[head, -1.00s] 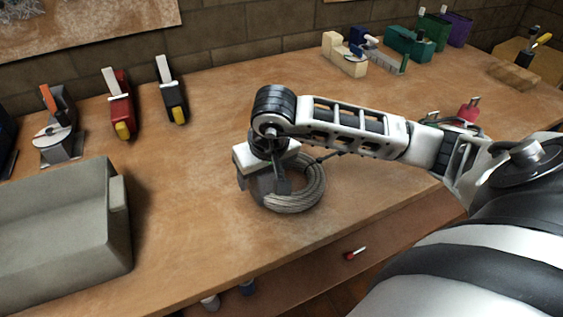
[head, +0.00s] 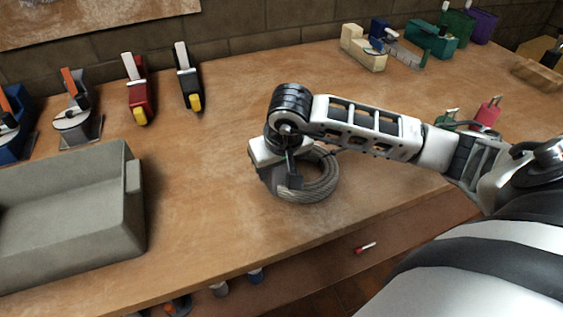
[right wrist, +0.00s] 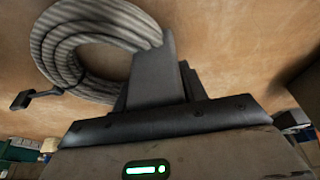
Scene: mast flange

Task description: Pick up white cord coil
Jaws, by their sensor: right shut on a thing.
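The white cord coil (head: 325,180), greyish in this light, lies in a ring at the front middle of the wooden workbench. My right gripper (head: 284,183) comes down over its left side and is shut on the coil, hiding part of it. In the right wrist view the coil (right wrist: 72,50) lies against the dark finger (right wrist: 155,70), with a small black end piece (right wrist: 21,100) sticking out. I cannot see a gap between the coil and the bench. My left gripper is not in view.
A grey bin (head: 125,215) stands at the left front of the workbench (head: 215,195). Red (head: 138,90) and dark (head: 188,78) tape dispensers stand behind it. Coloured holders line the back right. Bench left of the coil is clear.

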